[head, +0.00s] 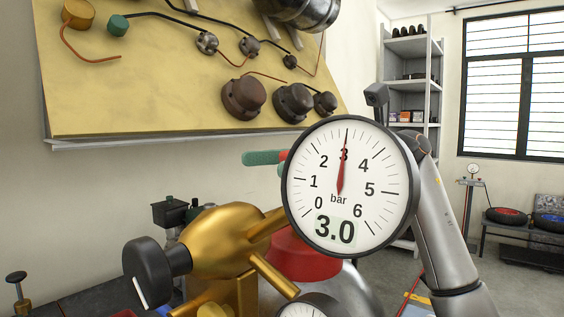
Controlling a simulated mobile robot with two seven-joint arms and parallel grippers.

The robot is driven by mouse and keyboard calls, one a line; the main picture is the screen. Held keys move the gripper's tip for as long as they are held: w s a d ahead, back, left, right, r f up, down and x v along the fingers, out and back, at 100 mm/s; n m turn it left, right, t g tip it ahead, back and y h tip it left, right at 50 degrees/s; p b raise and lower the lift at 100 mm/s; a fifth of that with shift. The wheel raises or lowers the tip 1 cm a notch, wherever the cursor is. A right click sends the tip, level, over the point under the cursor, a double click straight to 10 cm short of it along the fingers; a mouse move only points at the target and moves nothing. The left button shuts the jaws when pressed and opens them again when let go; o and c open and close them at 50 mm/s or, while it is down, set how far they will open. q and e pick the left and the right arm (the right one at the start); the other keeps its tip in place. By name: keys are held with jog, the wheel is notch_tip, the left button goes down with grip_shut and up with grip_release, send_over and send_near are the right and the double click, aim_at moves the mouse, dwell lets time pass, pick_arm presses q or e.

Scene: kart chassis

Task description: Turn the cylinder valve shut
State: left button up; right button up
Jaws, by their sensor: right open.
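A large round pressure gauge (300,190) in the middle of the head view reads 3.0 bar, its red needle pointing at 3. It is in front of a brass regulator body (225,240) with a black knob (147,273) bearing a white mark. A red part (300,258) sits behind and below the gauge on a grey rounded surface. A green bar (262,158) with a red end pokes out left of the gauge; I cannot tell if it is the cylinder valve's handle. My right gripper (376,95) is open, mostly hidden behind the gauge; contact cannot be seen. My left gripper is out of view.
A second gauge (312,307) is cut off at the bottom edge. A yellow panel (150,85) with knobs and lines hangs on the wall above left. A grey shelf (413,47) stands behind my right arm. Open floor shows at the right.

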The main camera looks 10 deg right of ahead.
jog(key=shift+a, duration=0.1)
jog(key=c, duration=1.2)
jog(key=shift+w+f+m+t+b, duration=0.15)
jog(key=shift+f+m+t+b, duration=0.1)
jog(key=shift+m+t+b, duration=0.6)
jog(key=shift+c, duration=0.2)
jog(key=shift+w+m+t+y, duration=0.15)
jog(key=shift+m+t+y, duration=0.2)
jog(key=shift+t, duration=0.6)
jog(key=t, duration=0.1)
jog(key=m+t+b, duration=0.1)
jog(key=shift+w+r+m+t, duration=0.15)
jog(key=shift+w+m+t, duration=0.05)
jog(key=shift+m+t, duration=0.1)
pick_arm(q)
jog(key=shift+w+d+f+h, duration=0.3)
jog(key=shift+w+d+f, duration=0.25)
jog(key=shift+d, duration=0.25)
pick_arm(e)
jog(key=shift+w+r+t, duration=0.1)
jog(key=shift+t, duration=0.2)
